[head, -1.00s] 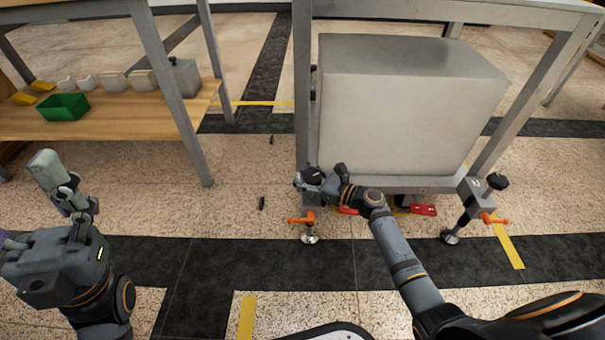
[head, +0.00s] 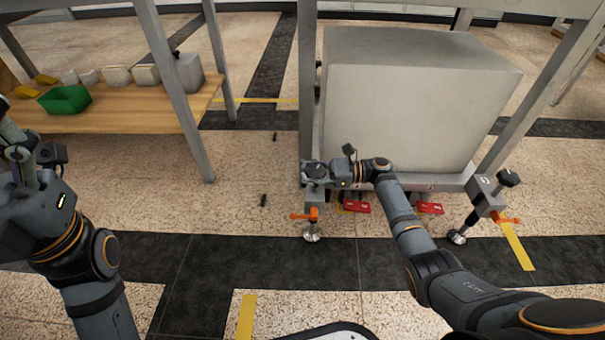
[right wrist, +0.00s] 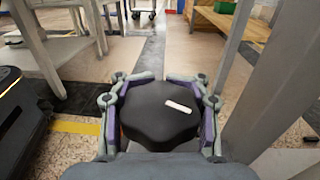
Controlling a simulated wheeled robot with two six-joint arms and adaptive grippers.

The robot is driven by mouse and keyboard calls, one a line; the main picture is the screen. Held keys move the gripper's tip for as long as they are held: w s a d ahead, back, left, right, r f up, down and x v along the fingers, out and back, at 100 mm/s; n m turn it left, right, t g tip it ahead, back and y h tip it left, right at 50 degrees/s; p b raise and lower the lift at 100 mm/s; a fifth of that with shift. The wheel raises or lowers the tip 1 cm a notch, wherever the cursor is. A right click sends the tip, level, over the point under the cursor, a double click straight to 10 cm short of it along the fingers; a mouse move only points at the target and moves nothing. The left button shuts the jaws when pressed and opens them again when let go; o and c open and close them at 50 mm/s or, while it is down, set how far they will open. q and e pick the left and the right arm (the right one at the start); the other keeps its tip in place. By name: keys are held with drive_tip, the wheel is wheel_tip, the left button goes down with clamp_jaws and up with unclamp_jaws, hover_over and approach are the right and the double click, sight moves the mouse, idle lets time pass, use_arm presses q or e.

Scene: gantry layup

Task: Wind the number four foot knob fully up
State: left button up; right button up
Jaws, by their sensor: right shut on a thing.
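A black lobed knob (right wrist: 160,112) with a pale mark on top fills the middle of the right wrist view. My right gripper (right wrist: 162,84) is shut on it, a finger on each side. In the head view my right gripper (head: 314,172) sits at the top of the left front foot of the frame (head: 306,100), largely covering the knob. Below it are an orange lever (head: 304,215) and a round metal foot pad (head: 312,236). I cannot read a number on this foot. My left gripper (head: 22,150) is at the left edge, partly cut off, away from the frame.
The right front foot has its own black knob (head: 509,178), a numbered bracket (head: 485,190) and an orange lever (head: 506,219). A big grey block (head: 410,110) fills the frame. Red pedals (head: 430,208) sit below. A wooden shelf (head: 120,115) stands left; floor between is mostly clear.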

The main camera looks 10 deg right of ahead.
idle(0.4)
drive_tip(key=o, duration=1.3)
drive_tip(key=shift+o, duration=0.2)
drive_tip(key=v, duration=1.2)
